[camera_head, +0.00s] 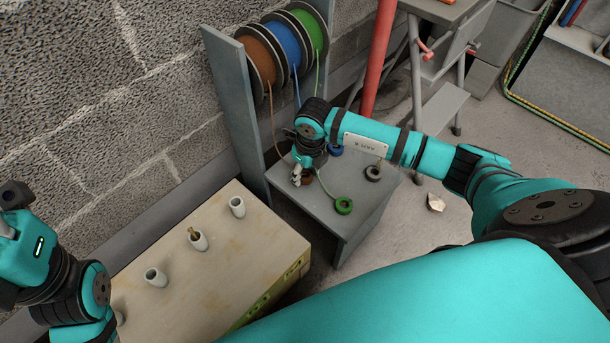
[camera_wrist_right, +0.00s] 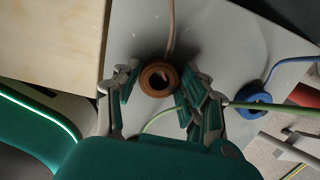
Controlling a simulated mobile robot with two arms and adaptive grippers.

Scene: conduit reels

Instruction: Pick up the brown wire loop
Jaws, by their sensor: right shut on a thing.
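The brown wire loop (camera_wrist_right: 159,66) is a small thick ring between the fingers of my right gripper (camera_wrist_right: 158,90) in the right wrist view. The fingers are shut on it, one on each side. A brown wire runs from it to the brown reel (camera_head: 255,58). In the head view my right gripper (camera_head: 298,177) points down over the left part of the grey bench (camera_head: 350,222). It largely hides the brown loop there. I cannot tell whether the loop touches the bench top. My left arm shows at the left edge, but its fingers are out of sight.
A green loop (camera_head: 344,205), a blue loop (camera_head: 336,151) and a dark loop (camera_head: 374,173) lie on the bench. Blue (camera_head: 283,45) and green (camera_head: 307,32) reels hang above. A pale box (camera_head: 215,262) with white cups stands at front left. A red pole (camera_head: 379,55) stands behind.

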